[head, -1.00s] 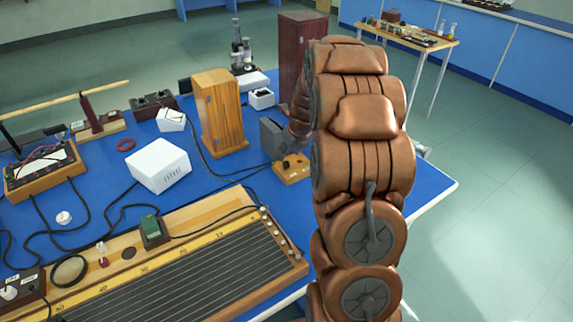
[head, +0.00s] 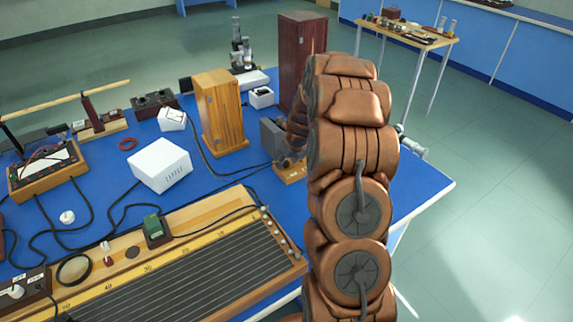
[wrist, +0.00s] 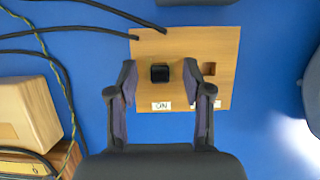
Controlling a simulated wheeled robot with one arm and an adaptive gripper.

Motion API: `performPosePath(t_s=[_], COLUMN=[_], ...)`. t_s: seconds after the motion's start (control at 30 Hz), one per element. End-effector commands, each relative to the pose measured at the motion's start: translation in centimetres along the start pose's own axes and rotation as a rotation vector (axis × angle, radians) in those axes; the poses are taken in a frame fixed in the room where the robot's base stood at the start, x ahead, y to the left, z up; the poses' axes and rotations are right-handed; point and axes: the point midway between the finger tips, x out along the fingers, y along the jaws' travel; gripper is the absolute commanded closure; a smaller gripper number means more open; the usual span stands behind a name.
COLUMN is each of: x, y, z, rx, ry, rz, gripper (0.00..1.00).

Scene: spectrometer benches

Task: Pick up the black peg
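The black peg (wrist: 160,73) is a small dark square-topped piece on a light wooden board (wrist: 215,45) in the wrist view. My gripper (wrist: 162,80) is open, with one finger on each side of the peg and a gap showing on both sides. I cannot tell how far the fingertips are above the board. In the head view a corner of the wooden board (head: 291,172) shows beside my arm; the peg cannot be made out there.
A wooden cabinet (head: 220,113) and white box (head: 160,165) stand left.

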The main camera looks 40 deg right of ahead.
Motion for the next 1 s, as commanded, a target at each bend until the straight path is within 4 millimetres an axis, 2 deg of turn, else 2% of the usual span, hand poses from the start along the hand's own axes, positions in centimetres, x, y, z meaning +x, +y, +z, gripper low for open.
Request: performPosePath(t_s=[0.07,0.47,0.8,1.0], x=[0.0,0.0,-0.1,-1.2], y=[0.0,0.0,0.0,-0.1], z=[0.0,0.0,0.1,0.5], rx=[0.0,0.0,0.0,0.001], ry=[0.0,0.0,0.0,-0.001], rz=[0.0,0.001,0.0,0.0], gripper=[0.57,0.99,1.0,1.0])
